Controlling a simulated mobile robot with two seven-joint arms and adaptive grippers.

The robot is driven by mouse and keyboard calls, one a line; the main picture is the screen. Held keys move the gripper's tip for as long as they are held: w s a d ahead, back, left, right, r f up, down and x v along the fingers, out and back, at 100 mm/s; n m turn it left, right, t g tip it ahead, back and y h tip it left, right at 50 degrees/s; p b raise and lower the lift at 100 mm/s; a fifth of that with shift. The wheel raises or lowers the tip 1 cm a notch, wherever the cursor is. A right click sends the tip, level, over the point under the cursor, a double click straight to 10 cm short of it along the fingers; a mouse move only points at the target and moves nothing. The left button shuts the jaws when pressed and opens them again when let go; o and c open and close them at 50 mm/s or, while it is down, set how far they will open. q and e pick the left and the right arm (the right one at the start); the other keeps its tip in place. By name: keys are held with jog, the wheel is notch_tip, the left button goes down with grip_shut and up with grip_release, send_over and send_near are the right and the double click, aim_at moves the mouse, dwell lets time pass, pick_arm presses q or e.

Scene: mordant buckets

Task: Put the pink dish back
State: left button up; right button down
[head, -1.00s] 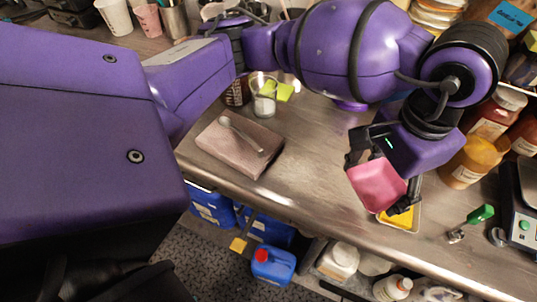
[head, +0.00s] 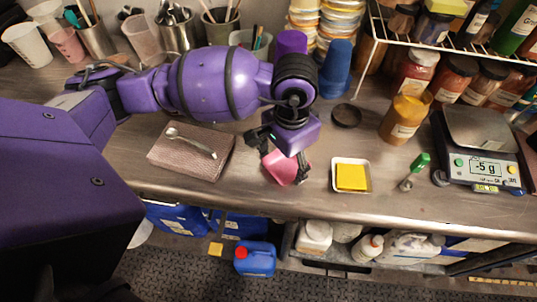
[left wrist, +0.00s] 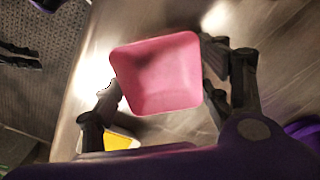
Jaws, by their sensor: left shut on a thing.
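The pink dish (head: 280,168) is a small square tray with its hollow side showing in the left wrist view (left wrist: 158,75). My left gripper (head: 284,162) is shut on it, with dark fingers at two opposite sides in the left wrist view. The dish is near the counter's front edge, between a folded brown cloth and a white dish with a yellow slab. I cannot tell whether it touches the counter. My right gripper is not in view.
The white dish (head: 338,184) holds a yellow slab (head: 351,177). The folded cloth (head: 190,160) has a spoon (head: 192,144) on it. A green-handled tool (head: 416,168) and a scale (head: 481,166) stand right. Jars and cups line the back.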

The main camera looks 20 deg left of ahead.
aim_at(286, 168)
pick_arm(q)
jog(key=shift+w, duration=0.1)
jog(key=shift+f, duration=0.2)
jog(key=o, duration=0.8)
jog(key=shift+r, duration=0.15)
jog(key=shift+o, duration=0.2)
jog(key=shift+w+r, duration=0.1)
jog(key=shift+r, duration=0.55)
notch_tip(286, 168, up, 11)
